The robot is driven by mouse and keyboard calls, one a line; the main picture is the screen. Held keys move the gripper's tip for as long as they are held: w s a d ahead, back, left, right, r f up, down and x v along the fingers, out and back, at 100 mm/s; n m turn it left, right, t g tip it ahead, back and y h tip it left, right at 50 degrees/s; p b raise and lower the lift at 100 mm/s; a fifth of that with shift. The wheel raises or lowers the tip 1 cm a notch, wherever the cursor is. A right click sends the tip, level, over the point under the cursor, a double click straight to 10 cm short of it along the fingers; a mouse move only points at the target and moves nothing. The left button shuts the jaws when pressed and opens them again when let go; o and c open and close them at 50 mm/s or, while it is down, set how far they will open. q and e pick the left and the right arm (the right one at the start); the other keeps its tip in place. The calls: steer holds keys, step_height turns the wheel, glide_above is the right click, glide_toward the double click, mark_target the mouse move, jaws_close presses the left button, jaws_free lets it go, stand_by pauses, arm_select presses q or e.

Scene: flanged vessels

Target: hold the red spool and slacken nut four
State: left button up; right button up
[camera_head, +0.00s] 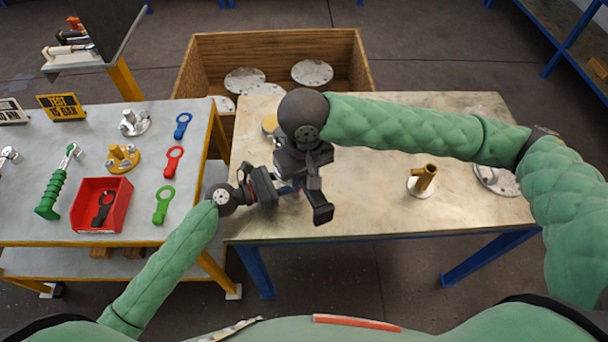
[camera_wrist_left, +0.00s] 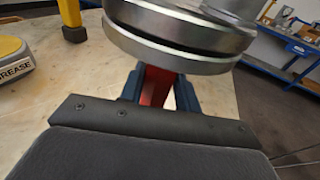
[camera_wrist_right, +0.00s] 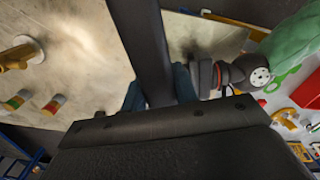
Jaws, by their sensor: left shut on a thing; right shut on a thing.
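The red spool (camera_wrist_left: 155,86) shows in the left wrist view as a red part below two stacked grey metal flanges (camera_wrist_left: 180,38). The blue-tipped fingers of my left gripper (camera_wrist_left: 160,92) are shut on it. In the head view my left gripper (camera_head: 283,188) comes in low from the left, and the spool is mostly hidden. My right gripper (camera_head: 308,185) is just beside and above it. In the right wrist view my right gripper (camera_wrist_right: 160,92) is shut on a long dark bar-like tool (camera_wrist_right: 148,45). Nut four cannot be picked out; the grippers cover that area.
The worktable (camera_head: 380,210) carries a brass fitting (camera_head: 424,178) and a flanged piece (camera_head: 497,178) at right. A yellow grease tin (camera_wrist_left: 12,54) stands near the flanges. The left bench holds a red tray (camera_head: 101,206) and several coloured spanners. A wooden crate (camera_head: 280,45) holds discs behind.

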steer(key=shift+f, duration=1.2)
steer(key=shift+w+d+n, duration=2.1)
steer(key=shift+d+n, duration=0.5)
steer(key=shift+n, duration=0.4)
step_height(320, 180, up, 5)
arm_select(q)
steer(key=o, duration=1)
steer(key=shift+c, duration=0.2)
steer(key=shift+a, duration=0.1)
